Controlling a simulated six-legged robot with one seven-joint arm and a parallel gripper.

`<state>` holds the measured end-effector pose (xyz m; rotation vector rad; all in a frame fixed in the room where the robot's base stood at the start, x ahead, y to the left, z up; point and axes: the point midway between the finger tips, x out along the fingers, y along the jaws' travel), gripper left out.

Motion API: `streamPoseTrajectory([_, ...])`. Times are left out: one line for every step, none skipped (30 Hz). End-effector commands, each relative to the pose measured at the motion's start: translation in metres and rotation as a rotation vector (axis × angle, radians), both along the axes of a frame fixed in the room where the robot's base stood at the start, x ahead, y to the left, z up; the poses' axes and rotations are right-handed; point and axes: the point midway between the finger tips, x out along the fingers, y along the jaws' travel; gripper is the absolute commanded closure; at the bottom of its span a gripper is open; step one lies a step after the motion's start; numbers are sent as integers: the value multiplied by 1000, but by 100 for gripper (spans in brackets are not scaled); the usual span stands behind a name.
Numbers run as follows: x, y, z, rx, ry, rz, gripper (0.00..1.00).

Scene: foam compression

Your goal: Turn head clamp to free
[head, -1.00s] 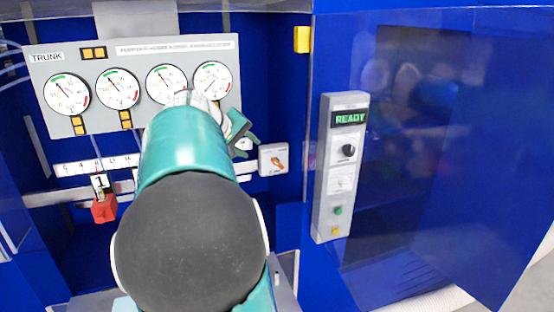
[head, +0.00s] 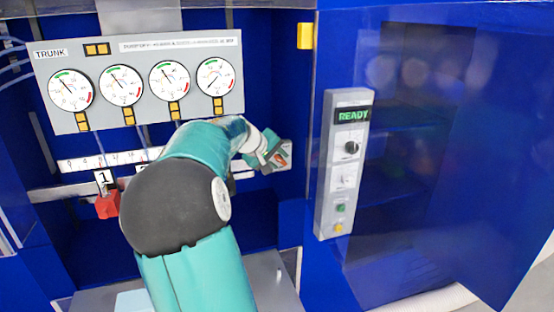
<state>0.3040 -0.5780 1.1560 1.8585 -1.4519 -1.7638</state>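A small light grey box (head: 287,147) with an orange-red knob (head: 283,157) sits on the blue wall, right of the gauge panel. It appears to be the head clamp switch; its label is not readable. My teal gripper (head: 272,157) is at the knob from the left and covers much of the box. The knob shows only in part beside the fingers. Whether the fingers touch or enclose it, and how far they are apart, cannot be made out. The knob's pointing direction is hidden.
A grey panel with several dials, marked TRUNK (head: 52,52), is behind my arm. A red block (head: 107,204) with a tag "1" hangs on the rail at left. A control box (head: 342,165) reading READY is on the blue frame right of my gripper. An open blue door (head: 490,150) stands at right.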

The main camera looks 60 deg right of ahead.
Motion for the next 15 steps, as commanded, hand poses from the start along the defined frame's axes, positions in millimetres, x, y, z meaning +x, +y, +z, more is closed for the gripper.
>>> streamPoseTrajectory([-1,-1,0,0,-1,-1,66])
streamPoseTrajectory([-1,-1,0,0,-1,-1,66])
streamPoseTrajectory([-1,-1,0,0,-1,-1,66])
streamPoseTrajectory([-1,-1,0,0,-1,-1,66])
streamPoseTrajectory([-1,-1,0,0,-1,-1,66])
streamPoseTrajectory([-1,-1,0,0,-1,-1,66])
streamPoseTrajectory([-1,-1,0,0,-1,-1,70])
streamPoseTrajectory([-1,-1,0,0,-1,-1,76])
streamPoseTrajectory([-1,-1,0,0,-1,-1,84])
streamPoseTrajectory([-1,-1,0,0,-1,-1,90])
streamPoseTrajectory([-1,-1,0,0,-1,-1,96])
streamPoseTrajectory([-1,-1,0,0,-1,-1,100])
streamPoseTrajectory([-1,-1,0,0,-1,-1,100])
streamPoseTrajectory([-1,-1,0,0,-1,-1,100])
streamPoseTrajectory([-1,-1,0,0,-1,-1,100])
